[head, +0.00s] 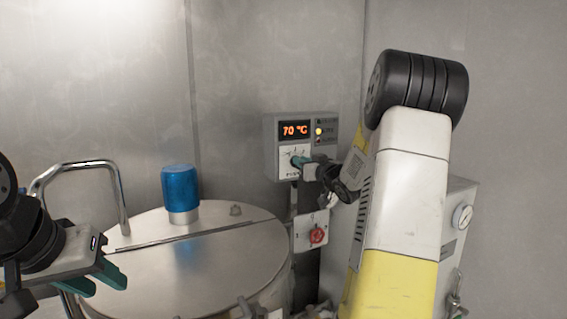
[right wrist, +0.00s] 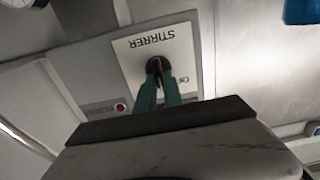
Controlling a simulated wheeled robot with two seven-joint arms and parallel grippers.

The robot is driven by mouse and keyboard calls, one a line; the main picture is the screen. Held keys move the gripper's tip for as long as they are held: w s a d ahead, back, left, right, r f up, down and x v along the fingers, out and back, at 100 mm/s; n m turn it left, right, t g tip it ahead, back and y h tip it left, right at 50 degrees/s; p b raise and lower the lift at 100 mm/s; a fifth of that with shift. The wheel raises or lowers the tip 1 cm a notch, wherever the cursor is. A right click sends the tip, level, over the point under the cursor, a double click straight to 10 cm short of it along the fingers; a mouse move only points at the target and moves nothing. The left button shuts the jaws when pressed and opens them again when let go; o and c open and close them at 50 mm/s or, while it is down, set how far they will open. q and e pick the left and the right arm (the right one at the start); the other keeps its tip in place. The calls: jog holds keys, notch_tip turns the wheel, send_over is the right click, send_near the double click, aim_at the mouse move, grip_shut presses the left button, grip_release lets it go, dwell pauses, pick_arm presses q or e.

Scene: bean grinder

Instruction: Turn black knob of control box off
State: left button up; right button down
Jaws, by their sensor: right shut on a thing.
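The grey control box (head: 271,146) is on the back wall in the head view, with an orange display reading 70 °C and a lit yellow lamp. My right gripper (head: 300,161) reaches its lower front panel from the right. In the right wrist view, the teal fingers of this gripper (right wrist: 158,80) are shut on the black knob (right wrist: 154,65), on a white plate lettered STIRRER, seen upside down. The fingers hide part of the knob and its scale. My left gripper (head: 98,279) is at the lower left, its teal fingers apart and empty, away from the box.
A round steel vessel lid (head: 225,253) with a blue cap (head: 181,188) and a bent handle (head: 120,180) fills the lower left. A red rotary switch (head: 316,235) sits below the box. A grey cabinet with a gauge (head: 462,217) stands right, behind my right arm.

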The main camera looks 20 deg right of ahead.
jog(key=n, duration=0.8)
jog(key=shift+a+f+n, duration=0.2)
jog(key=shift+a+n, duration=0.1)
jog(key=shift+a, duration=0.05)
jog(key=shift+n, duration=0.3)
dwell(0.4)
jog(key=c, duration=1.5)
grip_release()
jog(key=shift+o, duration=0.2)
